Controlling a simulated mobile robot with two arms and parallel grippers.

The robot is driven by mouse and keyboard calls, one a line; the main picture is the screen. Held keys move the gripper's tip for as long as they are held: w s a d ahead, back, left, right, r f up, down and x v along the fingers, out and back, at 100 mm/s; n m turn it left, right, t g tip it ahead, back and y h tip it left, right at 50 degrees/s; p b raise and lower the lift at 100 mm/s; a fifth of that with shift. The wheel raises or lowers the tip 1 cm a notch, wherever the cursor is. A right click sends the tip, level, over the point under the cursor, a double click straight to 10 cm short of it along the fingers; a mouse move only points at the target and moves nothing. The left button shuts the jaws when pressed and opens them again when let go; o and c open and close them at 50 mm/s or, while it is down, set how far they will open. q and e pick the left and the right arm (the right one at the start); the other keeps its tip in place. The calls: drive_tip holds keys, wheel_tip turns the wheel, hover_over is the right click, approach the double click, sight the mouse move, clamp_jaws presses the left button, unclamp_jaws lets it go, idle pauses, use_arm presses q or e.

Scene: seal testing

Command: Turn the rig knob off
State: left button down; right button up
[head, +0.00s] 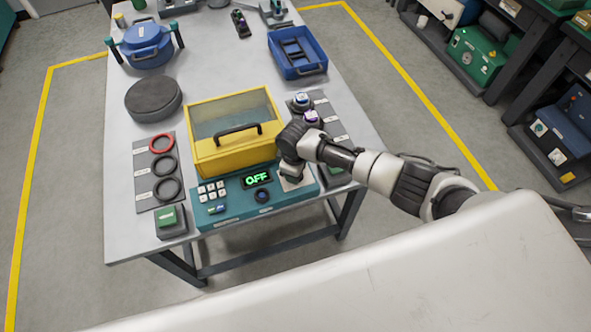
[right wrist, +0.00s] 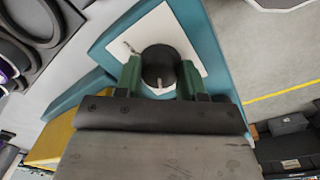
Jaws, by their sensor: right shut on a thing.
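The teal rig panel (head: 232,211) stands at the front of the table, with a display (head: 257,180) reading "OFF" in green. The black rig knob (right wrist: 159,62) sits on a white square plate (right wrist: 192,62) at the panel's right side. A small white mark shows on the knob's near side. My right gripper (head: 290,174) is at this plate, and in the right wrist view its two green fingers (right wrist: 159,80) are closed on the knob from both sides. In the head view the gripper hides the knob. My left gripper is in neither view.
A yellow box with a clear lid (head: 200,165) stands behind the panel. A blue tray (head: 315,68) is further back.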

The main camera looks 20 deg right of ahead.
drive_tip(key=o, duration=0.9)
drive_tip(key=r, duration=0.5)
drive_tip(key=r+b, duration=0.1)
drive_tip(key=r, duration=0.5)
drive_tip(key=shift+s+a, duration=0.1)
drive_tip(key=shift+s, duration=0.1)
drive_tip(key=shift+f, duration=0.1)
